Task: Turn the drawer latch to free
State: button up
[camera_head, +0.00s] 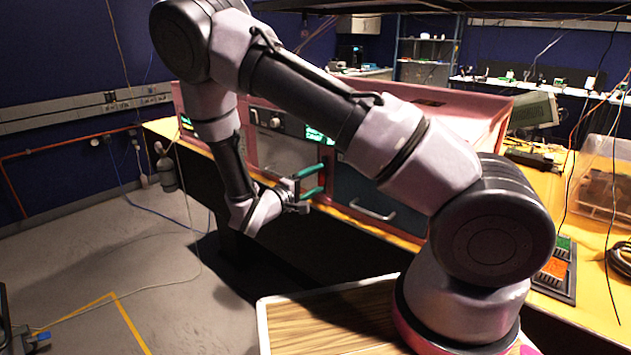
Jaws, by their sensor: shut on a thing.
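The blue-grey drawer (377,196) with a pale bar handle (372,210) is set in the front of the pink enclosure, right of my gripper. My gripper (323,178) reaches to the left edge of this drawer front, its two green fingers pointing right. It is shut on the drawer latch, which is too small and too covered by the fingers to make out. I cannot tell the latch's angle. The drawer front looks flush with the enclosure. My upper arm hides the drawer's top part.
A grey panel (283,153) with a knob and green displays lies left of the drawer. The yellow bench (578,292) holds a clear bin (606,180) and cables at right. Floor at left is open, crossed by a thin cable.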

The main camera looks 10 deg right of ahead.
jog(key=shift+f, duration=0.1)
jog(key=o, duration=1.4)
jog(key=v, duration=1)
jog(key=shift+s+a, duration=0.25)
jog(key=shift+a, duration=0.05)
jog(key=s+d+r+m+g+y, duration=0.3)
jog(key=d+r+m+g+y, duration=0.1)
jog(key=d+r+g, duration=0.25)
jog(key=s+d+r+m+g+y, duration=0.3)
jog(key=s+d+r+g, duration=0.15)
jog(key=d+r, duration=0.2)
jog(key=s+r+m+t+y, duration=0.1)
jog(key=s+r+t+y, duration=0.1)
jog(key=r, duration=0.4)
jog(key=s+d+r+m+t+y, duration=0.1)
jog(key=s+r+t+y, duration=0.2)
jog(key=r, duration=0.3)
jog(key=s+d+r+m+t+y, duration=0.1)
jog(key=s+r+m+t+y, duration=0.1)
jog(key=r, duration=0.4)
jog(key=shift+s+d+t+y, duration=0.1)
jog(key=shift+s+t+y, duration=0.3)
jog(key=shift+y, duration=0.9)
